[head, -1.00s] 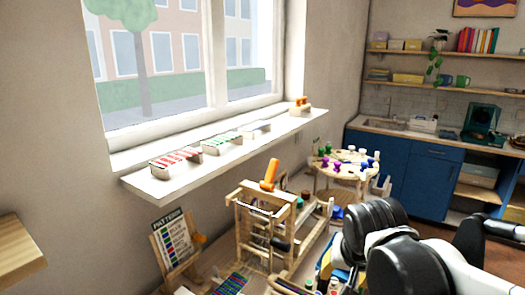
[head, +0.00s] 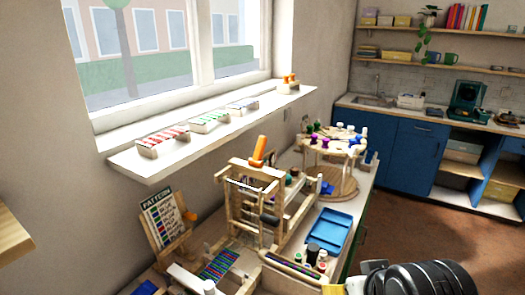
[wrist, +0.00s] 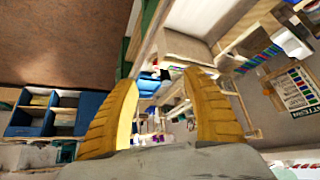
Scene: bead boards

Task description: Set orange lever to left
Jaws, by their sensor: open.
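The orange lever (head: 258,151) stands on top of a wooden loom-like frame (head: 232,205) on the bench below the window. Its top leans a little to the right in the head view. My gripper (wrist: 160,78) is open and empty in the wrist view, its two yellow fingers spread apart. The gripper is out of the head view, where only a dark part of my arm shows at the bottom right. I cannot make out the orange lever in the wrist view.
A pattern board (head: 167,219) leans left of the frame. A blue tray (head: 328,232) and small bottles lie to its right. A round peg stand (head: 333,150) is behind. The window sill (head: 130,160) overhangs the bench's far side. Floor (head: 430,215) is free at right.

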